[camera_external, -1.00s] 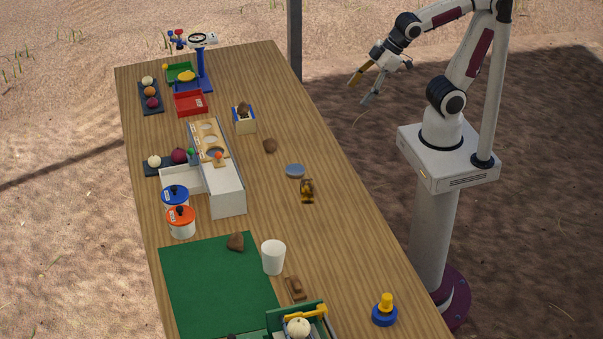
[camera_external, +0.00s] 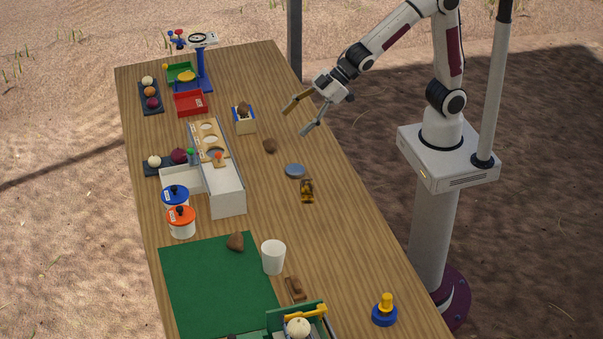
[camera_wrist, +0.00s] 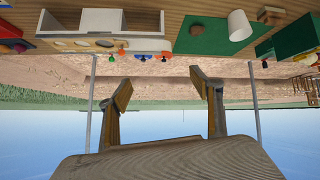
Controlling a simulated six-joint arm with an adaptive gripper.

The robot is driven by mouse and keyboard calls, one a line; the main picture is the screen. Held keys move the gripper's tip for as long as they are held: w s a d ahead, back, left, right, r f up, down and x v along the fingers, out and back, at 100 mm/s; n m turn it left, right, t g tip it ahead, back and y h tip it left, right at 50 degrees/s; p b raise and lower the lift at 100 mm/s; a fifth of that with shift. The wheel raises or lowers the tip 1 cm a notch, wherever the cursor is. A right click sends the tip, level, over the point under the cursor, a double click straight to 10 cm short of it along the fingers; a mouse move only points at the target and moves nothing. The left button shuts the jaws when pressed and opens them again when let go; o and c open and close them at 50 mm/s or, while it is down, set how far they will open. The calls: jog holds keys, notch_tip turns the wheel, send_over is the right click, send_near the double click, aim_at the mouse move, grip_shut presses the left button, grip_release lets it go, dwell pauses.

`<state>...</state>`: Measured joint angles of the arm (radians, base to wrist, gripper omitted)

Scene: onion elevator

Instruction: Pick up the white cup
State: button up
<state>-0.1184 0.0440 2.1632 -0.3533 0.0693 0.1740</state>
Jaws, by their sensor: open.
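The white cup (camera_external: 273,258) stands upright on the wooden table, at the right edge of the green mat (camera_external: 215,285). It also shows in the wrist view (camera_wrist: 239,26), near the top right. My gripper (camera_external: 294,119) is open and empty, raised near the table's right edge, well behind and above the cup. In the wrist view my gripper's two fingers (camera_wrist: 163,92) are spread apart with nothing between them.
A brown lump (camera_external: 236,242) lies left of the cup and a brown block (camera_external: 295,288) lies in front of it. A green box (camera_external: 290,316) stands at the front. Orange-lidded (camera_external: 181,222) and blue-lidded (camera_external: 175,197) jars stand left. Table between cup and amber object (camera_external: 307,190) is clear.

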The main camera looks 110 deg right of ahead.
jog(key=w+a+f+n+y, duration=0.1)
jog(key=w+a+f+y, duration=0.1)
jog(key=w+a+f, duration=0.3)
jog(key=n+y, duration=0.4)
jog(key=y, duration=0.3)
send_near(278, 246)
jog(key=x, duration=0.5)
jog(key=shift+w+d+r, duration=0.2)
jog(key=shift+w+d, duration=0.1)
jog(key=shift+w, duration=0.05)
jog(key=shift+s+a+f+g, duration=0.1)
jog(key=shift+a+f+g, duration=0.2)
jog(key=shift+a+f, duration=0.1)
jog(key=shift+x, duration=1.25)
jog(key=shift+x, duration=2.6)
